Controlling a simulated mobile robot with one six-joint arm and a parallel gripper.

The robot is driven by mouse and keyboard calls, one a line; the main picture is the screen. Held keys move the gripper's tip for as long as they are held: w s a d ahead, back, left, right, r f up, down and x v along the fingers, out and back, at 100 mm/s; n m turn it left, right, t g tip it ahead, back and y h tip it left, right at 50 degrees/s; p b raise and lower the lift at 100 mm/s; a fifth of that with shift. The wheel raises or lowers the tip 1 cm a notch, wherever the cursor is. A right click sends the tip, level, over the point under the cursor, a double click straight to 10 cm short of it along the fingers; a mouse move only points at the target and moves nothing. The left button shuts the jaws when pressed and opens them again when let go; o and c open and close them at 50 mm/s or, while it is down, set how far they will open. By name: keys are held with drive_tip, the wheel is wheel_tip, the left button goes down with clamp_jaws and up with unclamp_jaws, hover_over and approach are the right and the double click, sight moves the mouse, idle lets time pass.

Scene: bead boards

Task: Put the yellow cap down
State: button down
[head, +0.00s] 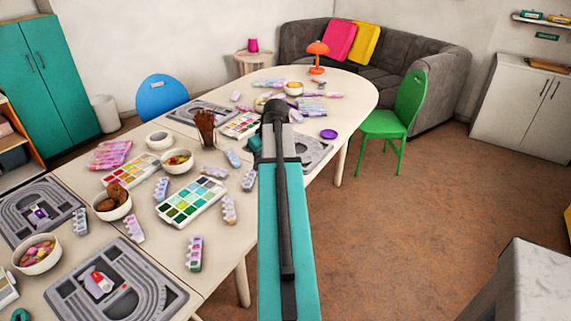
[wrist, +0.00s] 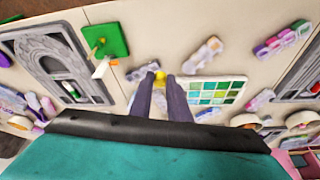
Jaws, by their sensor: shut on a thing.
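In the wrist view my gripper (wrist: 160,82) points down over the table, with its two dark fingers close together. The small yellow cap (wrist: 160,75) shows at the fingertips and is held between them. Only a little of it is visible. I cannot tell how high above the tabletop it is. In the head view my own arm covers the gripper and the cap.
In the wrist view a bead tray (wrist: 222,86) lies right of the fingers, and a green square (wrist: 105,41) and grey bead board (wrist: 28,48) lie left. The head view shows bowls (head: 112,203), a brown cup (head: 206,130) and a purple lid (head: 328,134) on the crowded table.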

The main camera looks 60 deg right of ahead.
drive_tip(key=w+a+r+n, duration=0.1)
drive_tip(key=w+a+r, duration=0.1)
drive_tip(key=w+a, duration=0.55)
drive_tip(key=w+a+r, duration=0.1)
drive_tip(key=w+a, duration=0.3)
drive_tip(key=a, duration=0.6)
drive_tip(key=w+a+r+n, duration=0.1)
drive_tip(key=w+a+r, duration=0.1)
drive_tip(key=w+a, duration=0.5)
drive_tip(key=w+a+r, duration=0.1)
drive_tip(key=a, duration=1.3)
drive_tip(key=w+a+r+n+y, duration=0.1)
drive_tip(key=a+r, duration=0.1)
drive_tip(key=a, duration=1.2)
drive_tip(key=shift+w+r, duration=0.15)
drive_tip(key=shift+r, duration=0.15)
drive_tip(key=shift+a, duration=0.15)
